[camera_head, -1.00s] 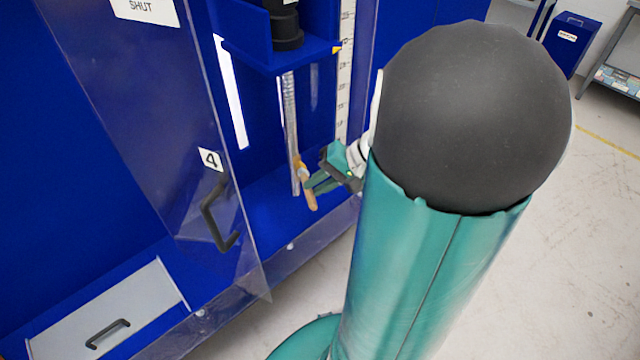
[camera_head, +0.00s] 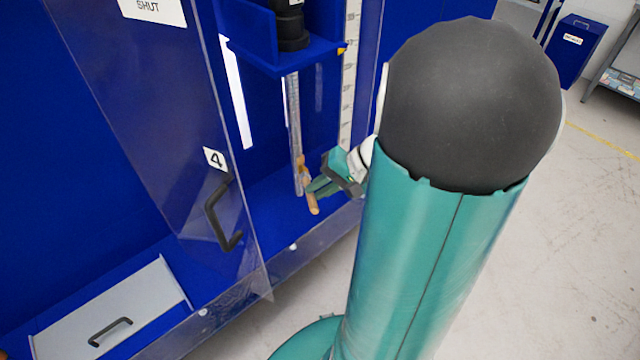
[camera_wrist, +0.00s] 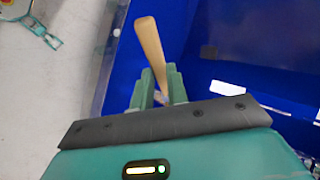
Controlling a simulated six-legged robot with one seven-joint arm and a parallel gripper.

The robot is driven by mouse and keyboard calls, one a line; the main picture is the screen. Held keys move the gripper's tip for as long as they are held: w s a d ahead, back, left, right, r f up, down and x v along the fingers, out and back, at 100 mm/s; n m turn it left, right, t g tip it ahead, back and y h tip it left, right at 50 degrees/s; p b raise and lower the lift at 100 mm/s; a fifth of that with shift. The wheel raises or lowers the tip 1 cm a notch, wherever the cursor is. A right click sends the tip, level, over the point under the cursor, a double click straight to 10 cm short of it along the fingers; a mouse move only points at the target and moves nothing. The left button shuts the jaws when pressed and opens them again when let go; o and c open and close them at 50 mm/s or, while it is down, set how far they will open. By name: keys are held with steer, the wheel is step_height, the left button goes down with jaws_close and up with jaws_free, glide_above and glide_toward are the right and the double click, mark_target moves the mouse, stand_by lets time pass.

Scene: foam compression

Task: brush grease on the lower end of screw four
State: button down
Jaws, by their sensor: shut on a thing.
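Screw four (camera_head: 295,130) is an upright silvery threaded rod inside the blue machine, running down from below a blue shelf. My gripper (camera_head: 318,188) is at its lower end, on the right side. It is shut on a brush with a wooden handle (camera_head: 313,204), which points down and slightly right. The brush's upper part (camera_head: 302,165) is beside or touching the lower rod; I cannot tell which. In the wrist view the handle (camera_wrist: 149,48) sticks out beyond my gripper (camera_wrist: 160,88). The bristles and any grease cannot be made out.
A clear door with a "4" label (camera_head: 215,158) and black handle (camera_head: 222,212) stands open left of the screw. A blue shelf (camera_head: 290,58) holding a black part is above. A white scale (camera_head: 349,75) stands behind. A grey lid (camera_head: 110,312) lies front left.

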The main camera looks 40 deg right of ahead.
steer(key=shift+f, duration=3.25)
step_height(320, 180, up, 8)
stand_by(3.5)
steer(key=shift+r, duration=0.1)
steer(key=shift+s+d, duration=0.1)
steer(key=shift+s, duration=2.8)
